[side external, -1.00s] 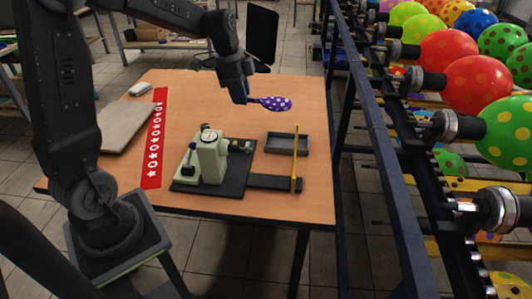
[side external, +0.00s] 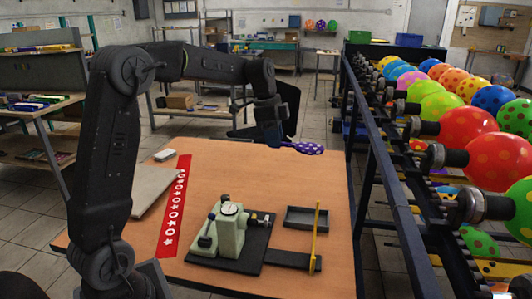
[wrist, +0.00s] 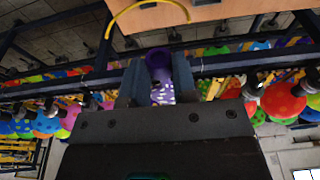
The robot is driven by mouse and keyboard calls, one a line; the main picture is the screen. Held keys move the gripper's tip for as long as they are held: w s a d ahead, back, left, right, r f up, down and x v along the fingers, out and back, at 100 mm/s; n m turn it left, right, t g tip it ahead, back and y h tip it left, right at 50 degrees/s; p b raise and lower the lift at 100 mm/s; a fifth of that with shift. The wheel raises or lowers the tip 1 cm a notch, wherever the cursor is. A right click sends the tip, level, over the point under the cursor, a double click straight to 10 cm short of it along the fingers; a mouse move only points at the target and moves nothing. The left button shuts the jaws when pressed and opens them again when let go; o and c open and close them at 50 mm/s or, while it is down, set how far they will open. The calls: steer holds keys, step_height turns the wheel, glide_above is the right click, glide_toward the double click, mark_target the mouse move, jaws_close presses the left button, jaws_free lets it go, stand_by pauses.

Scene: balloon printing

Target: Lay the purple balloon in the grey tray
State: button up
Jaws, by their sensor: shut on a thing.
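The purple balloon (side external: 307,148) with pale dots is limp and held in my gripper (side external: 275,142), above the far right part of the table. In the wrist view the balloon (wrist: 161,85) sits between the two fingers of my gripper (wrist: 158,88), which are shut on it. The grey tray (side external: 307,224) lies on the right part of the table, nearer the camera than the balloon and below it. The tray looks empty.
A pale green printing device (side external: 230,232) on a dark base stands left of the tray. A red strip with white shapes (side external: 176,205) lies at left. A rack of inflated balloons (side external: 466,130) runs along the right.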

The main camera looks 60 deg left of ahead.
steer(key=shift+w+a+f, duration=0.75)
steer(key=shift+w+a, duration=2.9)
steer(key=shift+w, duration=2.65)
step_height(320, 180, down, 32)
steer(key=shift+r, duration=0.1)
steer(key=o, duration=0.9)
